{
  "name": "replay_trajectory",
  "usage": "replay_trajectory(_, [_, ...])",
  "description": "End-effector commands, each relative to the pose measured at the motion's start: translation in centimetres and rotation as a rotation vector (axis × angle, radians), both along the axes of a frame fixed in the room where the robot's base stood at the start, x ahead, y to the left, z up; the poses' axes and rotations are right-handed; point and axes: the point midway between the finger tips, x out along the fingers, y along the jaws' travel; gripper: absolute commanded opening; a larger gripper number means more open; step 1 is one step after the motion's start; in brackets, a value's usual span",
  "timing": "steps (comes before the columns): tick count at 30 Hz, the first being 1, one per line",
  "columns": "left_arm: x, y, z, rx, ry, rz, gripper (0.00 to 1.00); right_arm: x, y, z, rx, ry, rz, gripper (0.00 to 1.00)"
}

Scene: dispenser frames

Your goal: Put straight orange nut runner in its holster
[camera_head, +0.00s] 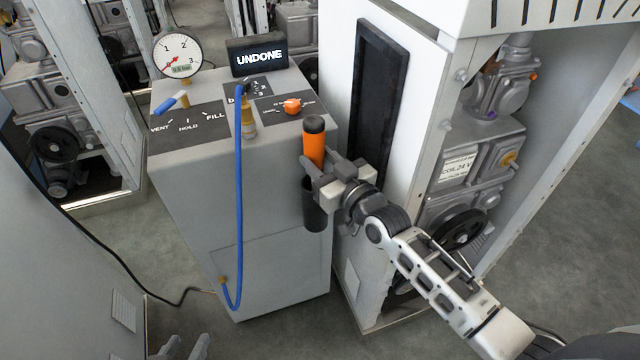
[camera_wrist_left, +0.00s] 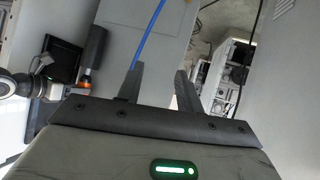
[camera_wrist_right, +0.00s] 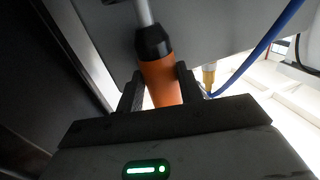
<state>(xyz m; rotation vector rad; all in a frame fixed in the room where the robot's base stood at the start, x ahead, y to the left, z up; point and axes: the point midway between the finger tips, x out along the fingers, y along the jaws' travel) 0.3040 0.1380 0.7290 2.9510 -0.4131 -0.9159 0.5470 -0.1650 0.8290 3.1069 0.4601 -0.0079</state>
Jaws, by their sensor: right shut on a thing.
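The straight nut runner (camera_head: 314,141), orange with a black cap, stands roughly upright at the right front corner of the grey console. My right gripper (camera_head: 328,178) is shut around its orange body. In the right wrist view, the orange body (camera_wrist_right: 161,80) sits between the fingers, with a black collar and a light grey shaft beyond. A black tube (camera_head: 314,212), apparently the holster, shows just below the gripper. I cannot tell whether the shaft is inside it. My left gripper (camera_head: 184,348) is low at the bottom edge; its fingers (camera_wrist_left: 158,88) are apart and empty.
The grey console (camera_head: 265,220) carries a gauge (camera_head: 177,56), an "UNDONE" display (camera_head: 258,57), a blue-handled valve (camera_head: 172,103) and an orange knob (camera_head: 292,105). A blue hose (camera_head: 239,190) hangs down its front. A white cabinet (camera_head: 372,90) stands close on the right.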

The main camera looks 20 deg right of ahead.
Motion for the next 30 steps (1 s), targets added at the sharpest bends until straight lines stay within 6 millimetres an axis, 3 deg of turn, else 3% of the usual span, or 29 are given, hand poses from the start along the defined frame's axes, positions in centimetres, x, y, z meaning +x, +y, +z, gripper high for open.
replay_trajectory(13, [0.0, -0.2, -0.5, -0.028, -0.007, 0.009, 0.36, 0.1, 0.1, -4.9, 0.002, -0.007, 0.001, 0.0])
replay_trajectory(21, [0.0, -0.2, -0.3, -0.032, -0.009, 0.011, 0.36, 0.1, 0.0, -5.2, 0.003, -0.007, 0.0, 0.0])
replay_trajectory(22, [0.0, -0.2, -0.3, -0.032, -0.008, 0.012, 0.36, 0.0, 0.0, -5.5, 0.002, -0.002, 0.0, 0.42])
replay_trajectory(24, [0.0, -0.2, -0.3, -0.032, -0.008, 0.012, 0.36, 0.0, 0.0, -5.5, 0.001, -0.001, 0.0, 0.58])
replay_trajectory(30, [0.0, -0.2, -0.4, -0.032, -0.007, 0.012, 0.36, 0.0, 0.0, -5.5, 0.002, -0.002, 0.001, 0.58])
